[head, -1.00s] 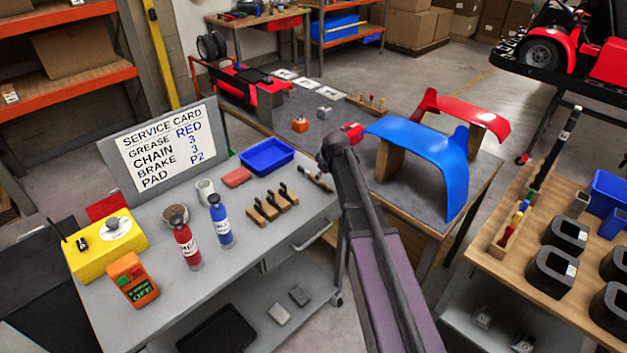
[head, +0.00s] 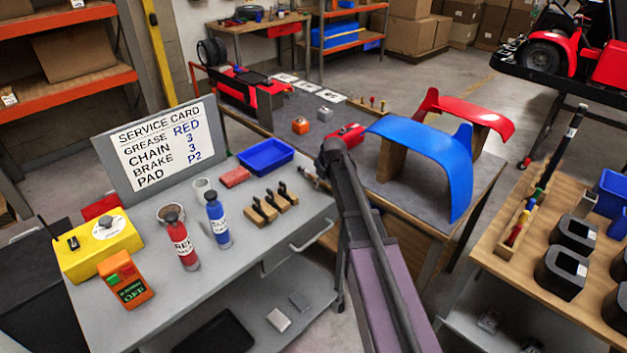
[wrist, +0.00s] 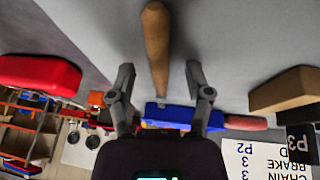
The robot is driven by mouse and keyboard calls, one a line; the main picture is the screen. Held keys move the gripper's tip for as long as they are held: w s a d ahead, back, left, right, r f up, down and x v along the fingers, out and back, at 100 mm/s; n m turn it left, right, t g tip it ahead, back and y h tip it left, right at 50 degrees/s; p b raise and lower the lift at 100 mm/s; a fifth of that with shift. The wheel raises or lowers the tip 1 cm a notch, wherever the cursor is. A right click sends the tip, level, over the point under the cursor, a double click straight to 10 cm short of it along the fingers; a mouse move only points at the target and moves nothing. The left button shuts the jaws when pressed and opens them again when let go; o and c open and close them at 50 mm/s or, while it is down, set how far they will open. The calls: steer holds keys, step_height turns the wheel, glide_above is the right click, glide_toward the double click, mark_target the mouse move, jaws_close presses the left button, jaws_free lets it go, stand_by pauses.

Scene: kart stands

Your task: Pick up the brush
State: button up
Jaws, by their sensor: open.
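The brush shows in the wrist view as a tapered wooden handle (wrist: 155,35) lying on a grey surface. Its bristles cannot be made out. My gripper (wrist: 160,68) is open, with one finger on each side of the handle. The handle lies between the fingers and neither finger appears to touch it. In the head view my arm reaches to the right end of the grey service cart (head: 262,238), and its dark wrist covers most of the gripper and brush there.
On the cart are a blue tray (head: 266,156), a red block (head: 235,177), wooden blocks (head: 270,208), red bottle (head: 183,246) and blue bottle (head: 217,221). A service card (head: 158,145) stands behind. Blue fender (head: 425,150) and red piece (head: 346,134) lie beyond the arm.

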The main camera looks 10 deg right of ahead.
mark_target(321, 182)
jaws_close()
stand_by(0.3)
steer(key=shift+r, duration=0.2)
step_height(321, 182, up, 4)
steer(key=p, duration=0.4)
steer(key=shift+f, duration=0.25)
steer(key=s+d+r+p, duration=0.1)
steer(key=s, duration=1.5)
steer(key=shift+d, duration=0.15)
steer(key=shift+r, duration=0.15)
